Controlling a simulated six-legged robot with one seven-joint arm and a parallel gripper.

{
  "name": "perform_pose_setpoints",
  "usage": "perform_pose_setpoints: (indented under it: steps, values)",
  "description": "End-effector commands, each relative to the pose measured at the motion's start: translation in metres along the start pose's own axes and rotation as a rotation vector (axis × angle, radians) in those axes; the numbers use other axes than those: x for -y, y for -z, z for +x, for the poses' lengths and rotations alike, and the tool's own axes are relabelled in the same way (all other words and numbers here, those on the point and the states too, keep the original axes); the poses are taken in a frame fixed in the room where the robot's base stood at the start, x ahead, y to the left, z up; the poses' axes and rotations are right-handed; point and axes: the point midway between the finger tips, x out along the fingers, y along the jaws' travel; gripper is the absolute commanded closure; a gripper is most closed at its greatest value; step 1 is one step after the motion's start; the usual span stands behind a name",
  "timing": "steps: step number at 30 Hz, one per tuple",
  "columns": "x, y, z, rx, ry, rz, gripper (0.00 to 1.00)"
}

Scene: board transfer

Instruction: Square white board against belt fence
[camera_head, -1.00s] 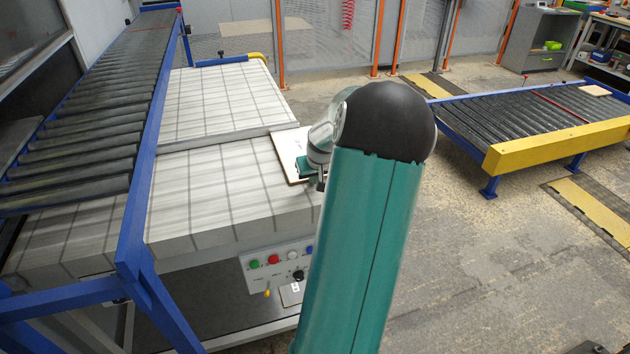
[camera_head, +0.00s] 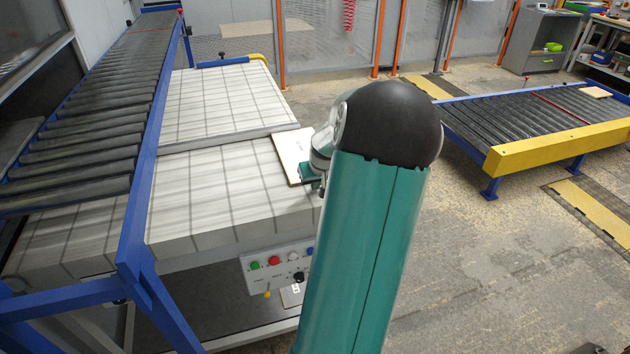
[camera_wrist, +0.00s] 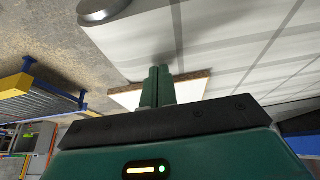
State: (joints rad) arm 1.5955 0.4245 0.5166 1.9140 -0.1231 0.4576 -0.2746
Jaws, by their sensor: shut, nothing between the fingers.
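The square white board (camera_head: 289,150) with a thin brown edge lies flat on the pale belt, near its right side. Its far edge is at the grey belt fence (camera_head: 225,138); I cannot tell whether they touch all along. My gripper (camera_head: 308,180) is at the board's near right part, and my arm hides some of that side. In the wrist view my gripper's two green fingers (camera_wrist: 159,72) are shut together with nothing between them. They overlap the board (camera_wrist: 128,98) in that view; contact is unclear.
A roller conveyor (camera_head: 95,100) with a blue frame runs along the left of the belt (camera_head: 200,190). A control panel (camera_head: 280,265) sits on the belt's front side. Another roller conveyor (camera_head: 530,110) with a yellow end stands at right, across open floor, with a small board (camera_head: 594,91) on it.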

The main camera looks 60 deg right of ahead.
Motion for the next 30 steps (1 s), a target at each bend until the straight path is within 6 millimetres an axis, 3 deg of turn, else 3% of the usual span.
perform_pose_setpoints:
  steps: [7,30]
  values:
    - [-0.001,0.001,-0.007,-0.001,-0.001,0.001,1.0]
    - [0.0,0.026,-0.065,0.001,0.0,0.0,1.0]
